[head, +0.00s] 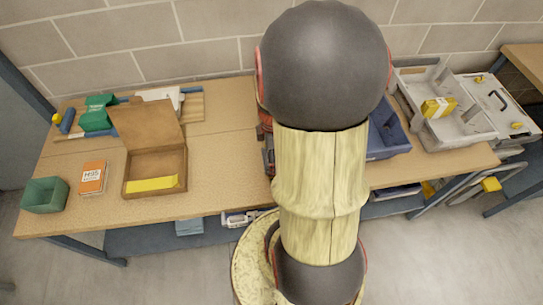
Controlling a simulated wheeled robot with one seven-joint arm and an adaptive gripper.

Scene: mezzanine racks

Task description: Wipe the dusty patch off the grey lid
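A pale grey case (503,104) with a black handle and yellow latches stands at the right end of the bench, partly behind a grey divided tray. Its flat top may be the grey lid, but I cannot tell for sure. I cannot make out a dusty patch on it. My own arm rises through the middle of the head view and covers the centre of the bench. My gripper does not show. No wiping cloth can be made out for certain.
A blue bin (387,135) and the grey tray (465,128) stand right of my arm. Bare benchtop shows left of it.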

